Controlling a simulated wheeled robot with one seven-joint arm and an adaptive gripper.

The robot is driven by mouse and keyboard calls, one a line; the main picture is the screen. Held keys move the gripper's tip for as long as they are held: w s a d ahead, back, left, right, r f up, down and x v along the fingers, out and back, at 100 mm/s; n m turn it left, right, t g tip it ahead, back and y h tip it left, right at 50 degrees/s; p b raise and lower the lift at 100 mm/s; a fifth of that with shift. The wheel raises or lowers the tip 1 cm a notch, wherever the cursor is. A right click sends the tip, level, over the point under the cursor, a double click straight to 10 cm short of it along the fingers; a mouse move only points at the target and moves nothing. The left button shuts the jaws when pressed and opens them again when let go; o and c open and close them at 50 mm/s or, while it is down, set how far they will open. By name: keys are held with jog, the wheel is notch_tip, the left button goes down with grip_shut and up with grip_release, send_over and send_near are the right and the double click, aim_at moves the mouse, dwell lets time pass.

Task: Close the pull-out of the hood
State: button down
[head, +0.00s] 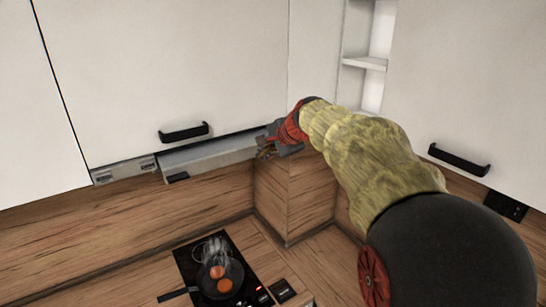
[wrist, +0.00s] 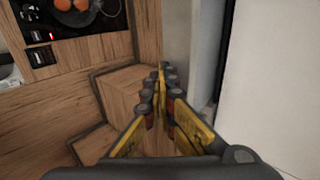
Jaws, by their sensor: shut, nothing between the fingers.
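The hood's pull-out (head: 215,154) is a long light-grey strip under the white wall cabinet in the head view. It appears to stand out from the cabinet's lower edge, with a dark gap above it. My gripper (head: 266,151) is at its right end, beside the wood-faced corner. In the wrist view, my gripper (wrist: 160,75) has its yellow-padded fingers together with nothing between them. A grey panel (wrist: 178,35), probably the pull-out, runs close to the right of the fingertips. I cannot tell whether they touch it.
A black-handled cabinet door (head: 165,70) is above the hood. A hob (head: 213,265) with a pan (head: 238,285) is below. The wooden corner block (head: 290,190) stands close to my gripper. An open shelf (head: 365,63) is at the upper right. Space above the hob looks clear.

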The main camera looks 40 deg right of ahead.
aim_at(253, 141)
jog(key=w+p, duration=0.3)
jog(key=w, duration=0.6)
jog(key=shift+w+d, duration=0.2)
jog(key=shift+s+f, duration=0.1)
jog(key=shift+s, duration=0.05)
